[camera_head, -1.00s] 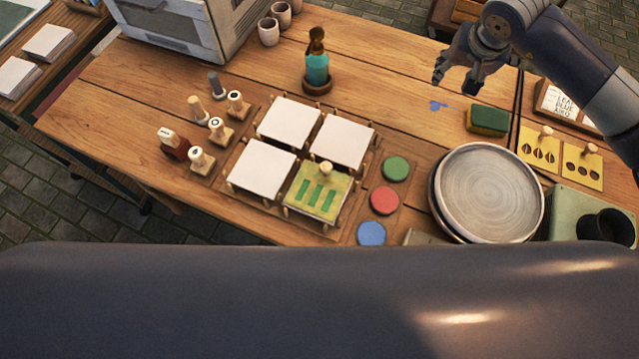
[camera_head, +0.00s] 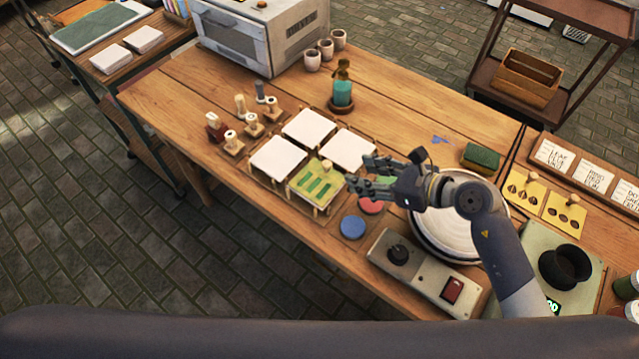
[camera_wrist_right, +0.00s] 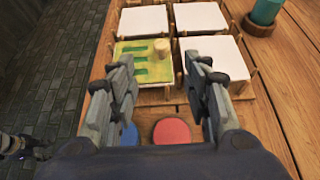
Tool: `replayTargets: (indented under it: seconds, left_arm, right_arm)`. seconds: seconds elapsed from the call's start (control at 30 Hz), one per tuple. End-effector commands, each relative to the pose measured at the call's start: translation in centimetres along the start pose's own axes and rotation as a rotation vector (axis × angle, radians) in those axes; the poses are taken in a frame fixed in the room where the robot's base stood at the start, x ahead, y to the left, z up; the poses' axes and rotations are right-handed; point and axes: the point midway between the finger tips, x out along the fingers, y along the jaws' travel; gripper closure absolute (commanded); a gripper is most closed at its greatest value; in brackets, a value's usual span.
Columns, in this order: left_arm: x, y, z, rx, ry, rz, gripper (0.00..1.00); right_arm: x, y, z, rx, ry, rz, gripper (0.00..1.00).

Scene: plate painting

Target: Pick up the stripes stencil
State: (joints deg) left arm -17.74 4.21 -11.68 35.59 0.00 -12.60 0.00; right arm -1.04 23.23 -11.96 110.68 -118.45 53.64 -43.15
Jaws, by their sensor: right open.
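The stripes stencil (camera_head: 304,190) is a yellow-green sheet with several green stripes and a pale round knob (camera_head: 327,165). It lies on the front right tile of a group of white tiles on a pegged wooden rack. My right gripper (camera_head: 366,178) is open and empty, just right of the stencil, above the colour pads. In the right wrist view the stencil (camera_wrist_right: 140,72) shows ahead, beyond my two spread fingers (camera_wrist_right: 162,105), its knob near the middle.
White tiles (camera_head: 276,158) adjoin the stencil. Red (camera_head: 371,207) and blue (camera_head: 352,227) pads lie close by. Several stamps (camera_head: 232,143) stand left, a teal bottle (camera_head: 341,93) behind. A round wheel (camera_head: 440,228) lies under my right arm; two other yellow stencils (camera_head: 522,191) lie right.

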Motion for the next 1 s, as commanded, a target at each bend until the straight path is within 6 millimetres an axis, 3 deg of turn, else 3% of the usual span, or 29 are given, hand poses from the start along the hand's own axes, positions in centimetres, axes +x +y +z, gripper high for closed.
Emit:
replayTargets:
  seconds: [0.23, 0.47, 0.67, 0.8, 1.0]
  left_arm:
    - [-0.6, -1.4, -2.2, -0.003, 0.030, -0.017, 0.60]
    - [-1.0, -1.4, -1.3, -0.003, 0.015, -0.016, 0.60]
    - [-1.9, -0.8, 0.2, -0.001, -0.007, -0.010, 0.60]
    - [-1.9, -0.6, 0.1, 0.000, -0.007, -0.007, 0.60]
    - [-1.9, -0.7, -0.5, 0.001, 0.002, -0.008, 0.60]
  right_arm:
    - [3.9, 0.1, 0.2, -0.001, 0.000, 0.003, 0.55]
    - [5.5, 0.1, 0.4, -0.003, 0.001, 0.004, 0.55]
    - [8.3, 0.0, 0.9, -0.003, 0.001, 0.004, 0.55]
    - [9.7, 0.0, 0.7, -0.004, 0.002, 0.005, 0.55]
    - [10.0, 0.0, 0.6, -0.008, 0.004, 0.003, 0.55]
